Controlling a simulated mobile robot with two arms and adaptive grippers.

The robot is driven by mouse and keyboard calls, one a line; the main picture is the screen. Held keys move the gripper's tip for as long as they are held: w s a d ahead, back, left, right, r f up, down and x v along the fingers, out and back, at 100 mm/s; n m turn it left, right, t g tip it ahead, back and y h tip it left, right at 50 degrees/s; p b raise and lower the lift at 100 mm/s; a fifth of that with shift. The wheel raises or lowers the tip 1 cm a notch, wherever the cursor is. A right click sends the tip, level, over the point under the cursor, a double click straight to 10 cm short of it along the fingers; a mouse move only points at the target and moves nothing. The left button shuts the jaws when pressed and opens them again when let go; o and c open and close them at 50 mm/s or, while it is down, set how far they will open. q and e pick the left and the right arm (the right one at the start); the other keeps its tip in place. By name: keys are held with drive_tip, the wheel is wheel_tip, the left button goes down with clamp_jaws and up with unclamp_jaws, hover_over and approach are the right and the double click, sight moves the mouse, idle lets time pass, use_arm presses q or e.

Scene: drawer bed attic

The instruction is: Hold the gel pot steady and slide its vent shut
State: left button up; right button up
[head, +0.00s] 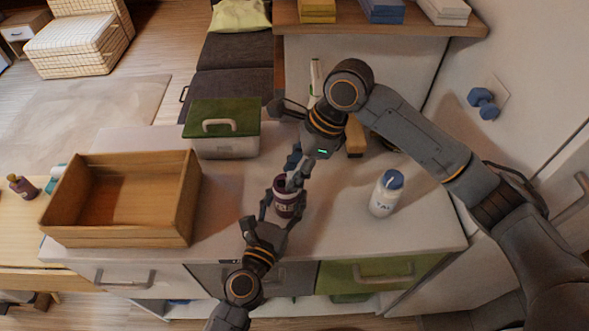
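The gel pot (286,207), dark purple with a pale label, stands upright on the white counter. My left gripper (283,205) reaches in from below, with its fingers on both sides of the pot, and looks closed around it. My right gripper (296,176) comes down from above, its fingertips at the top of the pot. Those fingers cover most of the pot's top, so the vent and its position are hidden. Whether the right fingers are open or shut is unclear.
A wooden box (175,220) and a green-lidded container (225,148) stand to the left. A white bottle with a blue cap (384,198) stands to the right. The counter between pot and bottle is clear.

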clamp_jaws()
drive_tip(key=shift+a, duration=0.1)
drive_tip(key=shift+s+a, duration=0.1)
drive_tip(key=shift+a, duration=1.2)
use_arm(q)
drive_tip(key=shift+d, duration=0.1)
use_arm(e)
drive_tip(key=shift+o, duration=1.7)
unclamp_jaws()
drive_tip(key=shift+d, duration=0.1)
drive_tip(key=v, duration=1.2)
